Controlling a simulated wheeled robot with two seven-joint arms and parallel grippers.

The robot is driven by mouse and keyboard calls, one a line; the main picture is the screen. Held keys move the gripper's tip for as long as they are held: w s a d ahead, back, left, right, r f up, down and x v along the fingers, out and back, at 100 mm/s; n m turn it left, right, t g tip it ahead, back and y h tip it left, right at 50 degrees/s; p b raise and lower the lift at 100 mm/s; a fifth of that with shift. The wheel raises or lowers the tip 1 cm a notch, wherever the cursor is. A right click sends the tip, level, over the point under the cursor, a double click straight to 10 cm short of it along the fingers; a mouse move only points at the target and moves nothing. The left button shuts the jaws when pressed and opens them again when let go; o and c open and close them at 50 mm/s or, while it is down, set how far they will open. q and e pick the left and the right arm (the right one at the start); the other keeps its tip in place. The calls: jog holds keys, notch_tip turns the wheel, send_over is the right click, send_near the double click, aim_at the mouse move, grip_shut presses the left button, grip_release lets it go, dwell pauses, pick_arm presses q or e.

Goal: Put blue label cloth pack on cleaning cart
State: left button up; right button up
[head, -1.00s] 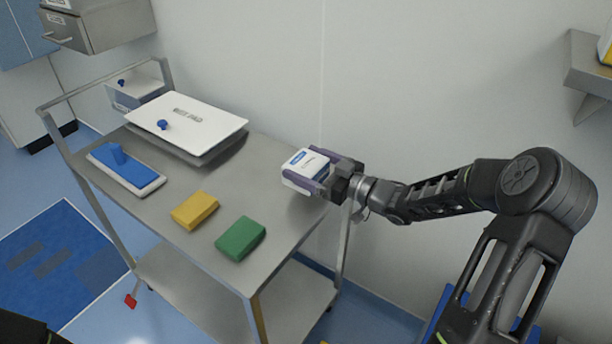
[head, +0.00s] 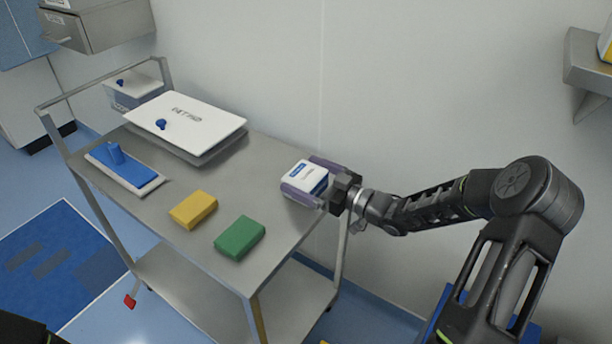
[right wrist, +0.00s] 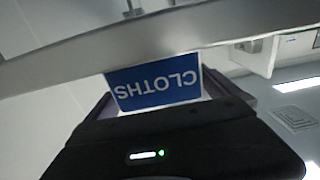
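The cloth pack (head: 307,174) is a white block with a blue label. It is between the purple fingers of my right gripper (head: 312,179), at the right end of the cleaning cart's top (head: 268,172). In the right wrist view its blue label (right wrist: 153,84) reads CLOTHS upside down, with a finger on each side. The gripper looks shut on it. The pack's underside is at or just above the cart top; contact is hard to tell. My left gripper is not in view.
On the cart lie a yellow block (head: 193,210), a green block (head: 240,237), a blue-topped mop head (head: 124,168) and a white pad box (head: 187,122). A wall is close behind the cart. Bare metal lies left of the pack.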

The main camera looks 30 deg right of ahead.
jog(key=shift+r, duration=0.15)
jog(key=shift+s+d, duration=0.1)
jog(key=v, duration=1.1)
jog(key=shift+s+d, duration=0.2)
jog(key=shift+s, duration=0.15)
dwell(0.3)
